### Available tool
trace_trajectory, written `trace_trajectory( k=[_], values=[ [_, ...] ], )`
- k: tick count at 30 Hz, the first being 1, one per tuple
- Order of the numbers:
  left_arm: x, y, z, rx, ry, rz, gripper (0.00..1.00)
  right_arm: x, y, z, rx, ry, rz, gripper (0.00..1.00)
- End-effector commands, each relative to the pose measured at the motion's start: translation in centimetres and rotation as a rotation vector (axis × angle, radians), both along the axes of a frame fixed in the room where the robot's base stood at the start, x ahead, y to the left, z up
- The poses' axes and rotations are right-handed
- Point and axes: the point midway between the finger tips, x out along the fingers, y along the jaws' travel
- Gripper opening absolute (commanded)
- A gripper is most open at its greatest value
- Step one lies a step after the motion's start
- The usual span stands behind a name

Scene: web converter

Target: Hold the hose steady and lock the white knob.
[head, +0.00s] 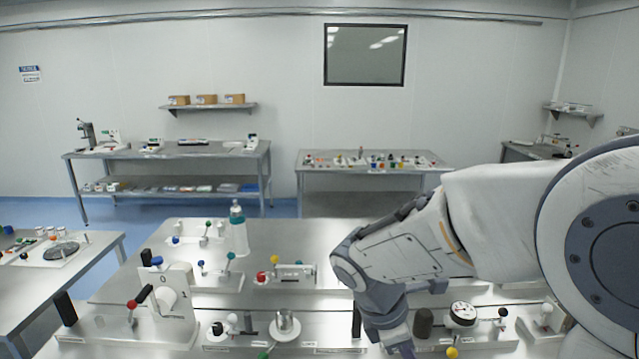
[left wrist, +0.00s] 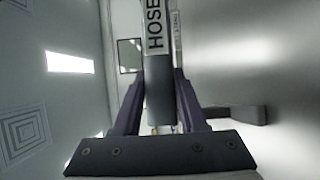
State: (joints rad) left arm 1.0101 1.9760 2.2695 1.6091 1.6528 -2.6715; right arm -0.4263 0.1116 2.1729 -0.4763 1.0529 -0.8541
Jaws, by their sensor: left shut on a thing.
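In the left wrist view, my left gripper (left wrist: 160,88) is shut on the hose (left wrist: 160,105), a grey upright piece between its two purple fingers. A white label reading HOSE (left wrist: 155,28) shows above the fingertips. My left gripper is not seen in the head view. In the head view, a white upright housing marked 0 and 1 (head: 178,280) carries a round white knob (head: 165,298) with a black handle. I cannot tell whether this is the task's knob. My right gripper (head: 388,345) points down at the bottom edge, right of this housing; its fingertips are cut off.
Front fixtures include a red-ball lever (head: 131,304), a metal cup (head: 285,326), a dial gauge (head: 463,313) and a dark cylinder (head: 424,322). A teal-topped bottle (head: 238,228) stands farther back. The middle of the rear table (head: 310,235) is mostly clear.

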Motion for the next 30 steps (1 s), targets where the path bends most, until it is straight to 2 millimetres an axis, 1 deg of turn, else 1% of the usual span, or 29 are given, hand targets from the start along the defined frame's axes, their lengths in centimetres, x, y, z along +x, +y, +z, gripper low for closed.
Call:
trace_trajectory(
  k=[1, 7, 8, 9, 10, 20, 23, 26, 28, 30],
  values=[
    [0.1, 0.2, -0.3, 0.009, 0.005, 0.006, 0.00, 0.0, 0.0, 0.0, 0.000, 0.000, 0.000, 0.00],
    [0.1, 0.2, -0.3, 0.010, 0.004, 0.008, 0.00, 0.0, 0.0, 0.0, 0.000, 0.000, 0.000, 0.00],
    [0.1, 0.2, -0.3, 0.010, 0.004, 0.008, 0.53, 0.0, 0.0, 0.0, 0.000, 0.000, 0.000, 0.00],
    [0.1, 0.2, -0.2, 0.009, 0.004, 0.008, 0.68, 0.0, 0.0, 0.0, 0.000, 0.000, 0.000, 0.00],
    [0.1, 0.2, -0.2, 0.009, 0.004, 0.008, 0.76, 0.0, 0.0, 0.0, 0.000, 0.000, 0.000, 0.00],
    [0.1, 0.2, -0.1, 0.004, 0.002, 0.006, 0.76, 0.0, 0.0, -0.1, 0.000, 0.000, 0.000, 0.00],
    [0.1, 0.2, -0.5, 0.004, 0.002, 0.006, 0.76, 0.0, 0.0, -0.6, 0.000, 0.000, 0.000, 0.00],
    [0.1, 0.1, -1.0, 0.003, 0.002, 0.006, 0.76, 0.0, 0.0, -1.6, 0.000, 0.000, 0.000, 0.00],
    [0.1, 0.2, -0.3, 0.000, 0.003, 0.006, 0.76, 0.0, 0.0, -1.9, 0.000, 0.000, 0.000, 0.00],
    [-0.1, 0.0, 0.3, 0.003, 0.002, -0.005, 0.76, 0.0, 0.1, -1.0, 0.000, 0.000, 0.001, 0.00]
  ],
)
